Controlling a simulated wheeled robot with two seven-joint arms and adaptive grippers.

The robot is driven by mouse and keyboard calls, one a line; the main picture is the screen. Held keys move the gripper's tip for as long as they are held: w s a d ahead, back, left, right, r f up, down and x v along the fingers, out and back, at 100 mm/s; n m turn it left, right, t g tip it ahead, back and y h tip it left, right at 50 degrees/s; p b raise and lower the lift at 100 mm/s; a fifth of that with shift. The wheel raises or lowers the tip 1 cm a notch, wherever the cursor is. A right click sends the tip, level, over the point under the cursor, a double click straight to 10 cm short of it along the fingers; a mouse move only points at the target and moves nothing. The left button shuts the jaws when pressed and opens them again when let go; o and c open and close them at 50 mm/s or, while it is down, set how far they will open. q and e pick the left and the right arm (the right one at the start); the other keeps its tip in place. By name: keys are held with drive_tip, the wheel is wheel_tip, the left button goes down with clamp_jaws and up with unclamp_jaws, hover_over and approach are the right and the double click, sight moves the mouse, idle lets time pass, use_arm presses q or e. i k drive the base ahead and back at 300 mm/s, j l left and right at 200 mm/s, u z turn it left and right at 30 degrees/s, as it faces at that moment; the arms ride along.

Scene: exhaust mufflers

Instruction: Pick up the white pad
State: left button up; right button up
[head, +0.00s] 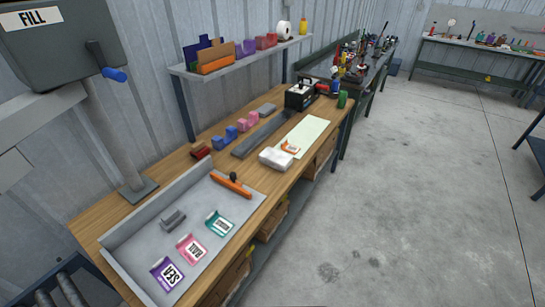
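A white pad (276,159) lies on the wooden workbench (232,155) near its front edge, right of the middle of the bench. It looks like a thick, soft, folded block. It sits at the near end of a pale green sheet (312,131), beside a small orange and white item (290,147). I cannot tell whether the pad overlaps the sheet. Neither of my grippers is in the head view, and nothing is touching the pad.
Behind the pad are a dark grey bar (259,135) and pink and blue blocks. A black box (300,95) stands farther along. The floor (400,190) in front is clear.

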sight(278, 159)
drive_tip(key=i+l+u, duration=0.3)
drive_tip(key=l, duration=0.2)
drive_tip(key=i+l+u, duration=0.3)
drive_tip(key=l, duration=0.25)
drive_tip(key=i+l+u, duration=0.35)
drive_tip(key=l, duration=0.3)
drive_tip(key=i+l+u, duration=0.1)
drive_tip(key=l+u, duration=0.2)
drive_tip(key=l, duration=0.35)
drive_tip(key=l+u, duration=0.3)
drive_tip(key=l, duration=0.4)
drive_tip(key=l+u, duration=0.3)
drive_tip(key=l, duration=0.45)
drive_tip(key=i, duration=0.05)
